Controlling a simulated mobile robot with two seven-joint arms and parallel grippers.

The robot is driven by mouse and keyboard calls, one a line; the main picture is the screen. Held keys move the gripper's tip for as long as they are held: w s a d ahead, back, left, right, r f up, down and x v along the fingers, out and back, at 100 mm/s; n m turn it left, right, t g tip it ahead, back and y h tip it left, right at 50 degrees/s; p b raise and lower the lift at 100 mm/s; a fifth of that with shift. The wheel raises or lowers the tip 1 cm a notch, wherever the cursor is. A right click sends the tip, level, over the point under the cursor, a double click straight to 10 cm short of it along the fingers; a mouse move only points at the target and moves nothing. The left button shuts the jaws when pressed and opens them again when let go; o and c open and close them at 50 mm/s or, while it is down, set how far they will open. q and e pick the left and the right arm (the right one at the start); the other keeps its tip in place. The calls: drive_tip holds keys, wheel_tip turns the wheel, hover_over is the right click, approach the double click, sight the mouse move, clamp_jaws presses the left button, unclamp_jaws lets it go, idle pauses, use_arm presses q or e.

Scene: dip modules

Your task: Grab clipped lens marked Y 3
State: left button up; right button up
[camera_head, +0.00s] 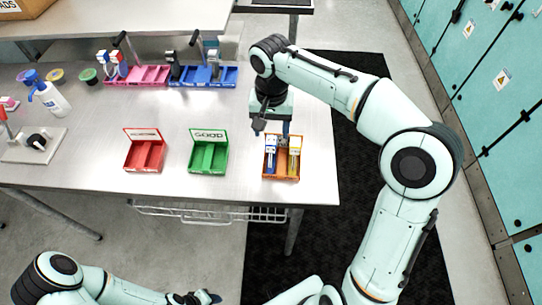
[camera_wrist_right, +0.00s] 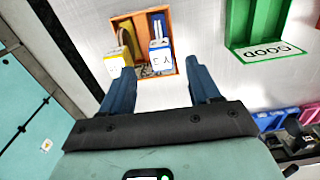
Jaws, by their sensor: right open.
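An orange tray (camera_head: 267,177) stands at the table's right end and also shows in the wrist view (camera_wrist_right: 176,22). In it are a blue-clipped white block (camera_head: 271,160) and a yellow-clipped white block (camera_head: 294,162). In the wrist view the blue-clipped block (camera_wrist_right: 161,57) shows an upside-down mark that seems to read Y 3. The mark on the yellow-clipped block (camera_wrist_right: 116,60) is unclear. My right gripper (camera_head: 271,131) is open and empty above the tray's far side; its blue fingers (camera_wrist_right: 160,82) point at the blue-clipped block, apart from it. My left gripper (camera_head: 200,297) is low at the bottom edge, its jaws unclear.
A green tray marked GOOD (camera_head: 208,157) and a red tray (camera_head: 144,156) stand to the left on the table. Pink (camera_head: 137,76) and blue (camera_head: 203,77) racks stand at the back. A bottle (camera_head: 52,98) is at the left. The table between trays is clear.

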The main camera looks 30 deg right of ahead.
sight(271, 140)
drive_tip(key=shift+w+f, duration=0.2)
drive_tip(key=shift+f, duration=0.45)
wheel_tip(271, 140, down, 5)
drive_tip(key=shift+b, duration=0.3)
clamp_jaws()
